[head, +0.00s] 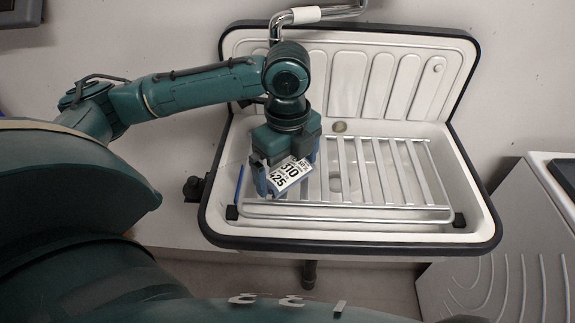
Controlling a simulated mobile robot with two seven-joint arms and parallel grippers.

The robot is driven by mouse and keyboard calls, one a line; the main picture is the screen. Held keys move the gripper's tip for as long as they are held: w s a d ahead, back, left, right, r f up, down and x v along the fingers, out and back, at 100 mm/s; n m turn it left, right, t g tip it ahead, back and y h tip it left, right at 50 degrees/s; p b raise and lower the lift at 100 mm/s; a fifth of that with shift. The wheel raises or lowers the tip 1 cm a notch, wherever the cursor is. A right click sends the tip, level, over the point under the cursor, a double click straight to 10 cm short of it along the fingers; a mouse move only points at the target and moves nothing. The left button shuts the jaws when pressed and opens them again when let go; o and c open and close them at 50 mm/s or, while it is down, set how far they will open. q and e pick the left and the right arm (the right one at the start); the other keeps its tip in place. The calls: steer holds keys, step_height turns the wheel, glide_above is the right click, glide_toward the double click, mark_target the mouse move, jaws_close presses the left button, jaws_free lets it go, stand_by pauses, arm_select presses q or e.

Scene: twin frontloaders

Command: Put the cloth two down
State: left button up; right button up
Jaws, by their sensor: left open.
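My left gripper (285,178) points down over the left part of a white sink (225,215) with a black rim. It is open; its body and a white label with black numbers cover what lies directly below. I cannot make out a cloth for certain. A thin blue strip (239,184) shows just left of the gripper, at the inner left side of the sink; I cannot tell whether it is cloth. My right gripper is not in view.
A metal slatted rack (385,212) spans the sink to the right of the gripper, its visible slats bare. A ribbed white back panel (385,85) and a chrome faucet (276,28) rise behind. A white appliance (510,250) stands at right.

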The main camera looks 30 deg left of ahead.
mark_target(288, 171)
arm_select(q)
step_height(288, 171, up, 12)
steer(key=p, duration=0.2)
steer(key=shift+p, duration=0.35)
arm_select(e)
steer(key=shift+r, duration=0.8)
arm_select(q)
steer(key=shift+d, duration=0.1)
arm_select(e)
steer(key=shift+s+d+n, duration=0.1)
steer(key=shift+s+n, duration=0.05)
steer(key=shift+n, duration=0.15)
